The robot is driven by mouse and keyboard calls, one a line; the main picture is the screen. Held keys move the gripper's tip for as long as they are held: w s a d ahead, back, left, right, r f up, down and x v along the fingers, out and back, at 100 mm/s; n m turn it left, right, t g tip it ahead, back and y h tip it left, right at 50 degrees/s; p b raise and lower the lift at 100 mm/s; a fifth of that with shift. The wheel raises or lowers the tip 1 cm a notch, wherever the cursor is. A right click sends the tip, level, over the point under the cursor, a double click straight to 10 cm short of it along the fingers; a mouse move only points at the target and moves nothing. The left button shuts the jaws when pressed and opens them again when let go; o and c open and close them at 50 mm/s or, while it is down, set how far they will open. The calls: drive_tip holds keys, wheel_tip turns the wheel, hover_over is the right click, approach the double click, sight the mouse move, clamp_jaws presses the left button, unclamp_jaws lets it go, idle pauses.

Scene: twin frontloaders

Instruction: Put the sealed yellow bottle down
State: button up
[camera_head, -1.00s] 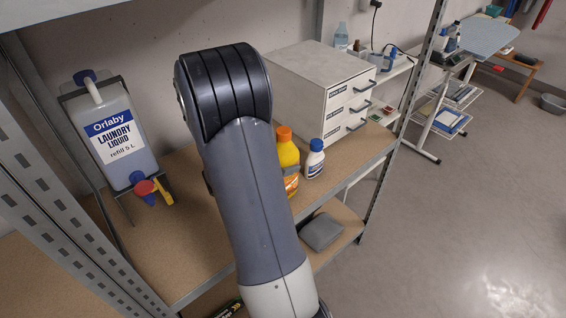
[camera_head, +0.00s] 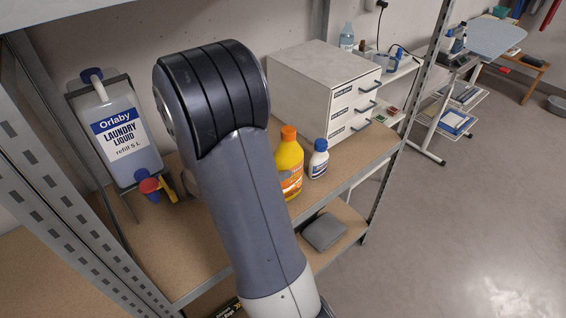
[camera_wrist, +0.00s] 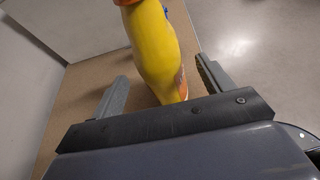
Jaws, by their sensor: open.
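The yellow bottle (camera_head: 289,166) with an orange cap stands upright on the brown shelf board (camera_head: 213,232), partly hidden by my arm in the head view. It also shows in the wrist view (camera_wrist: 157,50), where its cap is cut off by the top edge. My gripper (camera_wrist: 163,85) is open, with one finger on each side of the bottle's lower part. A gap shows between the left finger and the bottle, and a smaller one at the right finger. In the head view my gripper is hidden behind my arm.
A small white bottle with a blue cap (camera_head: 318,160) stands right of the yellow bottle. A drawer cabinet (camera_head: 310,90) is behind them. A laundry liquid container (camera_head: 122,135) hangs at left. Metal shelf posts (camera_head: 50,190) flank the shelf; a grey folded item (camera_head: 324,231) lies lower.

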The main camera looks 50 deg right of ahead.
drive_tip(key=v, duration=0.5)
drive_tip(key=shift+a+r, duration=0.15)
drive_tip(key=shift+a, duration=0.2)
